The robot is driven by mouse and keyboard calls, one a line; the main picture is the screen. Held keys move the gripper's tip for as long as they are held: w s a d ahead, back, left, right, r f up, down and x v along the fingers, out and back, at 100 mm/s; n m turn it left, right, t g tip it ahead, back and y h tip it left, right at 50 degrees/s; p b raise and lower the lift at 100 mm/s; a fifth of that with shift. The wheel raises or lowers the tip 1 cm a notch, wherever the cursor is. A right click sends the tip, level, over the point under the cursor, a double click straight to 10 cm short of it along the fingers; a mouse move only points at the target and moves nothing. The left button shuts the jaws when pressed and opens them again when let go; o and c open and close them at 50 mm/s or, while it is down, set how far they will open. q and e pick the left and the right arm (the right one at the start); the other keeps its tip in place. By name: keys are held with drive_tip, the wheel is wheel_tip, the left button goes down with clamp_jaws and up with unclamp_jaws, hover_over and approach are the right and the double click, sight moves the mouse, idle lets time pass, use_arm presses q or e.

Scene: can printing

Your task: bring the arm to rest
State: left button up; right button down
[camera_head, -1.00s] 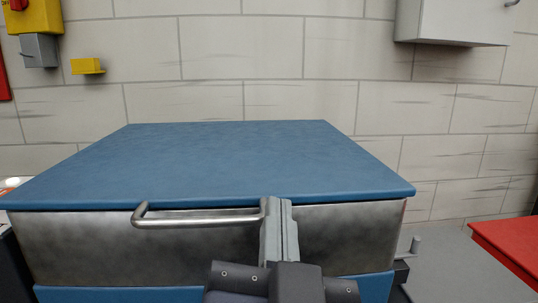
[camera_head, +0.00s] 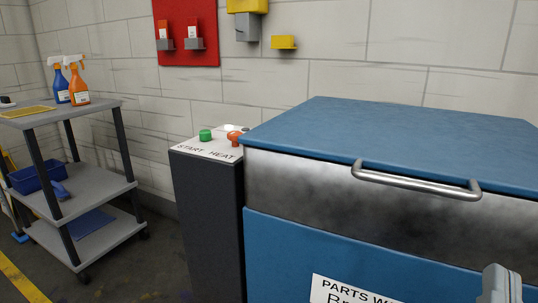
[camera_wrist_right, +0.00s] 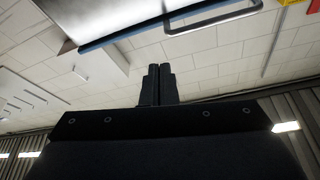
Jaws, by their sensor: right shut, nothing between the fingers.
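My right gripper (camera_head: 502,284) shows only in part at the lower right of the head view, below and apart from the metal handle (camera_head: 418,182) of the blue parts washer (camera_head: 345,255). In the right wrist view its two dark fingers (camera_wrist_right: 158,84) are together with nothing between them. The handle also shows at the top of the wrist view (camera_wrist_right: 213,19), clear of the fingers. The washer's blue lid (camera_head: 400,130) is down. My left gripper is not in view.
A dark control stand (camera_head: 208,225) with a green button (camera_head: 205,135) and a red-orange button (camera_head: 235,137) is beside the washer. A grey shelf cart (camera_head: 90,185) with an orange spray bottle (camera_head: 78,85) and a blue one (camera_head: 60,85) is at the left. Floor between is clear.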

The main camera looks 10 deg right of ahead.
sight(456, 198)
drive_tip(key=w+r+n+g+y+p, duration=0.1)
drive_tip(key=w+n+g+y+p, duration=0.1)
drive_tip(key=p, duration=0.8)
drive_tip(key=w+d+r+n+g+y+p, duration=0.1)
drive_tip(key=w+r+n+g+y+p, duration=0.1)
drive_tip(key=y+p, duration=0.5)
drive_tip(key=w+d+r+n+g+y+p, duration=0.1)
drive_tip(key=w+n+g+y+p, duration=0.3)
drive_tip(key=p, duration=1)
drive_tip(key=shift+w+r+n+g+y, duration=0.15)
drive_tip(key=shift+r+n+g+y, duration=0.1)
drive_tip(key=shift+n+g+y, duration=0.4)
drive_tip(key=a+r+n+y+p, duration=0.1)
drive_tip(key=a+r+y+p, duration=0.3)
drive_tip(key=p, duration=0.6)
wheel_tip(456, 198, up, 2)
drive_tip(key=shift+w+r+y, duration=0.2)
drive_tip(key=shift+w+y, duration=0.15)
drive_tip(key=shift+y, duration=0.1)
drive_tip(key=shift+g, duration=0.25)
